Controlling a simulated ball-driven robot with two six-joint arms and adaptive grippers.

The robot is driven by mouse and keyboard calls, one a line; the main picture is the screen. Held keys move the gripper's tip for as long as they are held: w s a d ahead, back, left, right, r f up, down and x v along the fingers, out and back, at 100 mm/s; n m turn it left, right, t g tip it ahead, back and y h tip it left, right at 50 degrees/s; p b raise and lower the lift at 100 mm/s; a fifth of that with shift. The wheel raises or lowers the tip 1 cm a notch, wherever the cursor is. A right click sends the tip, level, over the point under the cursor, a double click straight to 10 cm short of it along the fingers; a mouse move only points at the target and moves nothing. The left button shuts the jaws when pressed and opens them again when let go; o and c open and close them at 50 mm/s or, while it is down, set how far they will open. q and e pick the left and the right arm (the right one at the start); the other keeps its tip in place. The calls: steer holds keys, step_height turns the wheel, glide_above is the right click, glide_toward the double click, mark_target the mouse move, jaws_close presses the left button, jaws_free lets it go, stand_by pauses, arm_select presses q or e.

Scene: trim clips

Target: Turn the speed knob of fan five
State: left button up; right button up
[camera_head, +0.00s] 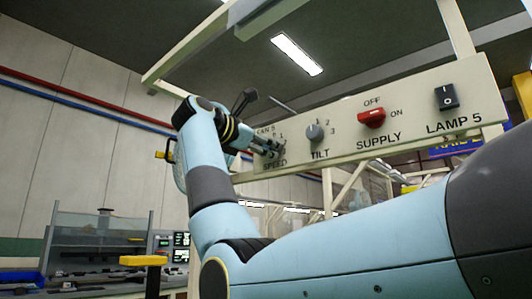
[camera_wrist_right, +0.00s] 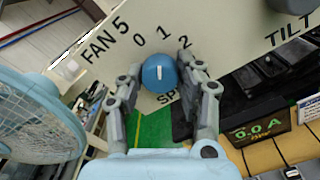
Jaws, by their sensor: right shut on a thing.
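The speed knob of fan five is a round blue knob (camera_wrist_right: 150,82) with a white mark, on a cream panel (camera_wrist_right: 228,30) marked FAN 5, 0, 1, 2. The white mark stands roughly upright in the right wrist view, towards the 1. My right gripper (camera_wrist_right: 161,76) has a finger on each side of the knob and is shut on it. In the head view my right gripper (camera_head: 268,151) is at the panel's left end, over the SPEED label, and hides most of the knob. My left gripper is not in view.
To the right on the panel (camera_head: 350,140) are the grey TILT knob (camera_head: 315,132), the red SUPPLY knob (camera_head: 372,118) and the black LAMP 5 switch (camera_head: 446,97). A light blue fan (camera_wrist_right: 42,115) stands close at left in the wrist view. A cream frame surrounds the panel.

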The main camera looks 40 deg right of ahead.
steer(key=shift+m, duration=0.5)
steer(key=o, duration=1.1)
steer(key=shift+o, duration=0.2)
steer(key=s+a, duration=0.1)
steer(key=a, duration=1.1)
